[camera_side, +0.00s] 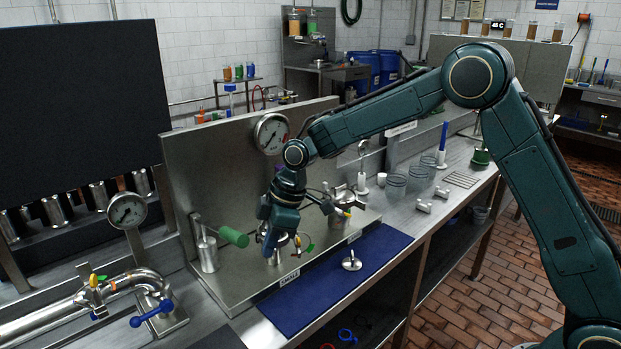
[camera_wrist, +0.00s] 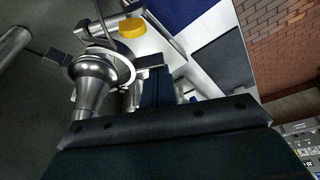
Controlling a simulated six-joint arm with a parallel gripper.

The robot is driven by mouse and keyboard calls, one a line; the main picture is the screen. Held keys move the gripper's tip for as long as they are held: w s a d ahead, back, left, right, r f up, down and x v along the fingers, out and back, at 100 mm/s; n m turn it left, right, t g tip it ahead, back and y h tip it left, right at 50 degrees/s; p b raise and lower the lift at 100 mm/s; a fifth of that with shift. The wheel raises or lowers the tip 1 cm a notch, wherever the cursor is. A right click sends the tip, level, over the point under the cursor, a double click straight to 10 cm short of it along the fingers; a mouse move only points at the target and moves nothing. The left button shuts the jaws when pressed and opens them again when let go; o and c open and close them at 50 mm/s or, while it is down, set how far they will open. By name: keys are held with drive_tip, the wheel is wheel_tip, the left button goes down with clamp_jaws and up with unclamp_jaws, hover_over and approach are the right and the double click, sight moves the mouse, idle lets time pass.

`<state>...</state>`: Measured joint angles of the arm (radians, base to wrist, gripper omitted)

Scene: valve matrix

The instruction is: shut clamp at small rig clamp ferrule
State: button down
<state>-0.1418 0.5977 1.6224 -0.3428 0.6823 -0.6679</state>
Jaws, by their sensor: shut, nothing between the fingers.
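The small rig's ferrule joint (camera_side: 276,254) stands on the steel plate in the side view, partly hidden by my gripper. In the wrist view the silver flared ferrule (camera_wrist: 93,82) has a bright clamp ring (camera_wrist: 122,68) around its upper end; whether the ring is fully closed cannot be told. A yellow knob (camera_wrist: 132,27) lies beyond the ring in the wrist view. My gripper (camera_side: 267,250) points down beside the joint, shut and empty; its dark blue fingers (camera_wrist: 156,88) are close to the ring.
A green-handled valve (camera_side: 232,237) stands left of the joint, and a second fitting (camera_side: 342,207) stands behind right. A blue mat (camera_side: 318,290) with a metal disc piece (camera_side: 352,262) lies in front. The steel backboard with a gauge (camera_side: 271,133) rises behind.

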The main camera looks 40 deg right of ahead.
drive_tip(key=shift+d, duration=0.4)
drive_tip(key=shift+r, duration=0.1)
drive_tip(key=v, duration=0.9)
drive_tip(key=shift+d+r, duration=0.25)
drive_tip(key=shift+r, duration=0.1)
drive_tip(key=c, duration=2)
unclamp_jaws()
drive_tip(key=shift+w, duration=0.1)
drive_tip(key=o, duration=0.4)
drive_tip(key=r+m+h, duration=0.1)
drive_tip(key=m, duration=0.4)
drive_tip(key=a+r+m+g+h, duration=0.1)
drive_tip(key=m, duration=0.5)
drive_tip(key=w+a+r+m+g+h, duration=0.1)
drive_tip(key=r+m, duration=0.1)
drive_tip(key=m, duration=0.3)
drive_tip(key=shift+w+a+m, duration=0.1)
drive_tip(key=shift+m, duration=0.3)
